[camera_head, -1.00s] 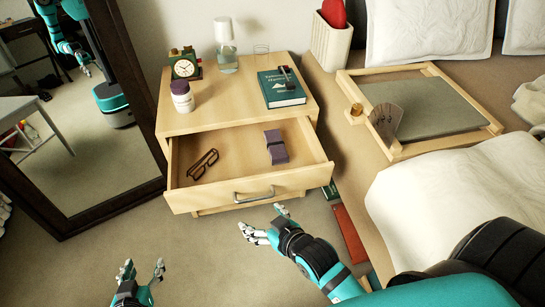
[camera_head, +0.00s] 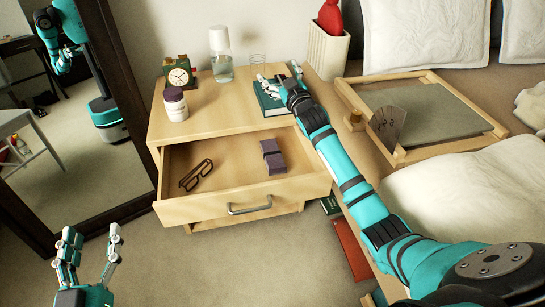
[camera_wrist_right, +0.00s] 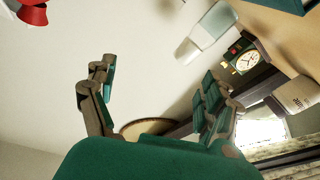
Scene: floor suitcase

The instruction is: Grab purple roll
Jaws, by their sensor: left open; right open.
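The purple roll (camera_head: 273,156) lies in the right part of the open nightstand drawer (camera_head: 243,208). My right gripper (camera_head: 278,80) is open and empty over the green book (camera_head: 272,101) on the nightstand top, behind and above the roll. Its spread fingers also show in the right wrist view (camera_wrist_right: 155,95), where the roll is not visible. My left gripper (camera_head: 88,245) is open and empty at the lower left, over the floor, apart from the nightstand.
Glasses (camera_head: 196,175) lie in the drawer's left part. A jar (camera_head: 175,104), a clock (camera_head: 179,76) and a clear bottle (camera_head: 222,66) stand on the nightstand. A mirror (camera_head: 75,120) stands at left. A wooden tray (camera_head: 440,146) lies on the bed. Floor before the drawer is clear.

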